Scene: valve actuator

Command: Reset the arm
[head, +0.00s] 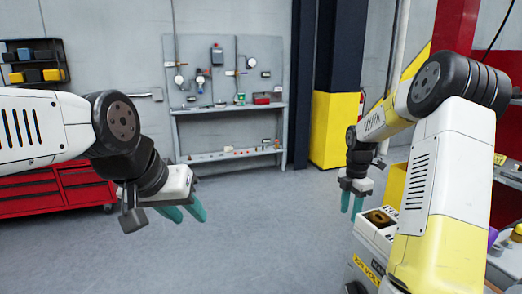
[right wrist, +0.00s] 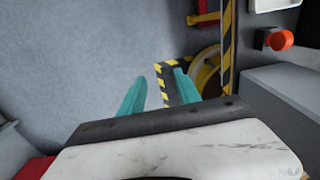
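My left arm reaches in from the left in the head view, and its gripper (head: 184,212) hangs over open floor with nothing between its teal fingers. No valve is clearly identifiable near either gripper.
A grey workbench (head: 230,107) with a gauge panel stands at the back wall. A red tool cabinet (head: 55,190) is at left, and a yellow and black column (head: 335,130) is behind my right gripper. A red knob (right wrist: 279,40) shows at upper right. The middle floor is clear.

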